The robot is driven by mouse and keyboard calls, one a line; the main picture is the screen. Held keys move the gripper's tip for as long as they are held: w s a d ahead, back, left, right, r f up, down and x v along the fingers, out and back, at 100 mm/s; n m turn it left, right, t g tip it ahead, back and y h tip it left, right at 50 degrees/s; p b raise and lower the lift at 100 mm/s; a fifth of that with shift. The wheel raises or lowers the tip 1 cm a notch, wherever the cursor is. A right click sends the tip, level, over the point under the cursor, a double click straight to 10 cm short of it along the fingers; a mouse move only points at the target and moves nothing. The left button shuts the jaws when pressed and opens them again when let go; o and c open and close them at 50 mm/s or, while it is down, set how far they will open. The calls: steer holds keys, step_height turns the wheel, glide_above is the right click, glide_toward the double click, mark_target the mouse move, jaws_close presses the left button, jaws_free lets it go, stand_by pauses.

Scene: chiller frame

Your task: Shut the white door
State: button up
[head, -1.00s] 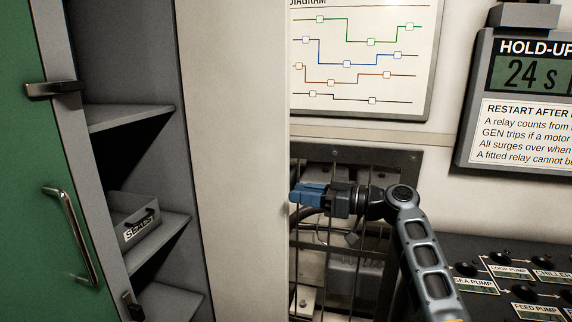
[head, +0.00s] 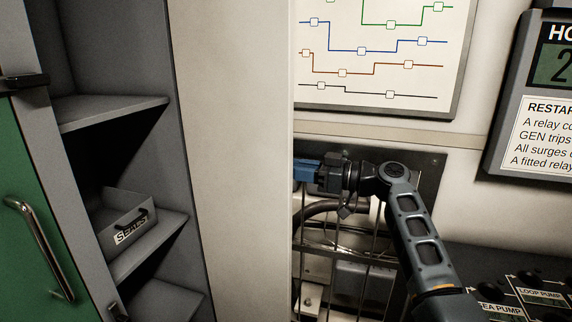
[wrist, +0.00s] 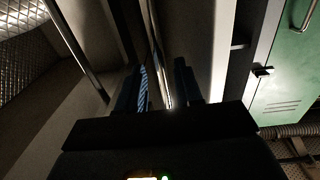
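The white door (head: 235,160) is a tall, flat, cream-white panel in the middle of the head view, standing open beside the grey shelved cabinet. Its hinge and latch are not clear to me. My gripper (head: 306,170) is at the door's right edge, on its far side. Its blue fingertips are partly hidden by that edge. In the wrist view the two fingers (wrist: 162,88) stand apart, with a narrow bright strip visible between them. A pale panel, likely the door (wrist: 208,45), rises just right of the fingers. I cannot tell whether they touch it.
A green door (head: 30,200) with a metal handle is at far left. The cabinet holds shelves and a grey box labelled SEALS (head: 128,225). Behind my gripper is a barred recess with pipes (head: 345,240). A control desk (head: 510,290) lies at lower right.

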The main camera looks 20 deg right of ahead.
steer(key=shift+x, duration=1.6)
jaws_close()
